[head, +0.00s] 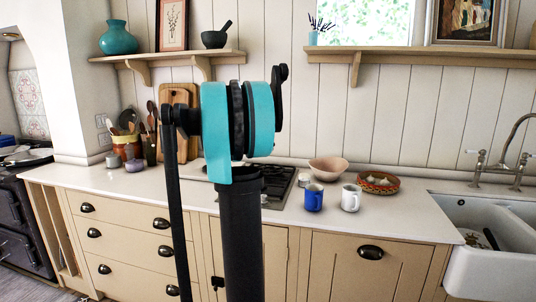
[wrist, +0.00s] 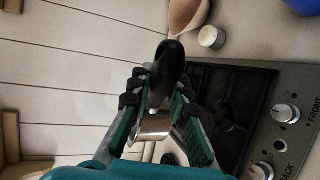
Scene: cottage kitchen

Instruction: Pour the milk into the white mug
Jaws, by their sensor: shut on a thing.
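The white mug (head: 350,198) stands upright on the counter to the right of the hob, beside a blue mug (head: 313,199). In the wrist view my gripper (wrist: 158,92) is shut on a black handle (wrist: 171,62). A shiny metal part (wrist: 152,126) of the same vessel shows between the fingers. I cannot see its whole shape, its inside or any milk. The vessel is seen against the hob and wall; its height above the hob cannot be told. In the head view my arm hides the gripper and the vessel. The white mug is not in the wrist view.
A pinkish bowl (head: 328,168), a small white jar (head: 303,180) and a patterned basket (head: 379,182) stand near the mugs. The sink (head: 460,245) is at the right.

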